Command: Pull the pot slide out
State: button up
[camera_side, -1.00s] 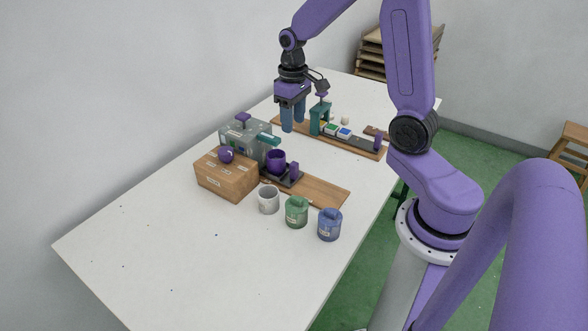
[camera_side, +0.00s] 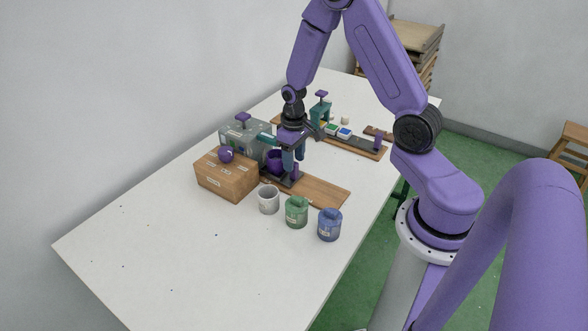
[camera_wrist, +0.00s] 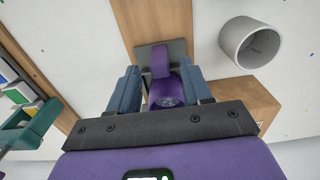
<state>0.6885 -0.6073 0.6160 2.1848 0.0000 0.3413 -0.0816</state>
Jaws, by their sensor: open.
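The pot slide (camera_side: 283,180) is a dark plate on a wooden board, partly pulled from under the grey machine (camera_side: 236,140). It carries a purple pot (camera_side: 274,160) and an upright purple handle (camera_side: 295,171) at its outer end. My gripper (camera_side: 293,162) is open and points down above the slide, close to the pot and handle. In the wrist view the handle (camera_wrist: 161,60) shows between and just beyond the open fingers, with the pot (camera_wrist: 166,97) nearer the palm. Whether a finger touches either cannot be told.
A white cup (camera_side: 268,201), a green jar (camera_side: 297,213) and a blue jar (camera_side: 329,226) stand in front of the board (camera_side: 320,190). A teal press (camera_side: 320,115) with paint blocks is behind.

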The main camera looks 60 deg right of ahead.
jog(key=shift+f, duration=2.2)
grip_shut()
